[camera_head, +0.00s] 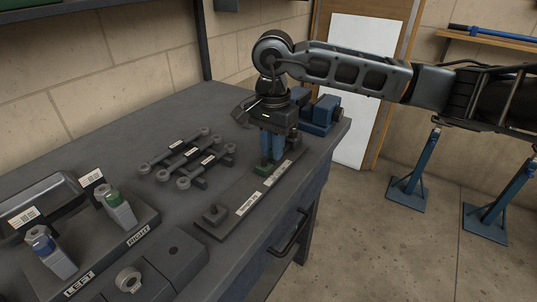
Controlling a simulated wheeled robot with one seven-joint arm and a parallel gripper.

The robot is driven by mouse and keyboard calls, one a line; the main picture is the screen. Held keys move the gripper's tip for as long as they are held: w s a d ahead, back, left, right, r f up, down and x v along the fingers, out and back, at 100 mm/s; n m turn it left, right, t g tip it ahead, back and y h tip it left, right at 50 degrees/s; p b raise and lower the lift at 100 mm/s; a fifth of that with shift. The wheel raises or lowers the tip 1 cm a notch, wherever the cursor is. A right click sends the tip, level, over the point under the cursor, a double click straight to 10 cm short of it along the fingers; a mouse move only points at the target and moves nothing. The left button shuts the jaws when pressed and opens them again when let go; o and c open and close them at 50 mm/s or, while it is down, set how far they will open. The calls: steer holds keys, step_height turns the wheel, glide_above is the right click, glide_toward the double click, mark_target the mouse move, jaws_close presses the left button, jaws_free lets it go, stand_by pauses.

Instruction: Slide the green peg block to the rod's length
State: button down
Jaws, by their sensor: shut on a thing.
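The green peg block (263,170) sits on a long dark base plate (228,222) near the workbench's right edge. My gripper (269,158) points down over the block, its blue fingers shut on it; the fingers and gripper body hide its upper part. A dark block with a peg (214,214) stands at the near end of the plate. White labels lie along the plate, too small to read. Several grey rods (181,148) with ringed ends lie side by side on the bench, left of the plate, each with a white tag.
A blue vise-like device (321,115) stands behind my gripper. At the near left, a stand labelled LEFT and RIGHT (102,260) holds two grey pieces, one blue-topped, one green-topped. Blue jack stands (415,176) are on the floor.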

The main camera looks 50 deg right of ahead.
steer(key=shift+d, duration=0.55)
steer(key=c, duration=1)
jaws_free()
steer(key=shift+c, duration=0.2)
steer(key=shift+r, duration=0.1)
step_height(320, 180, up, 8)
steer(key=shift+f+b, duration=0.2)
steer(key=shift+b, duration=0.2)
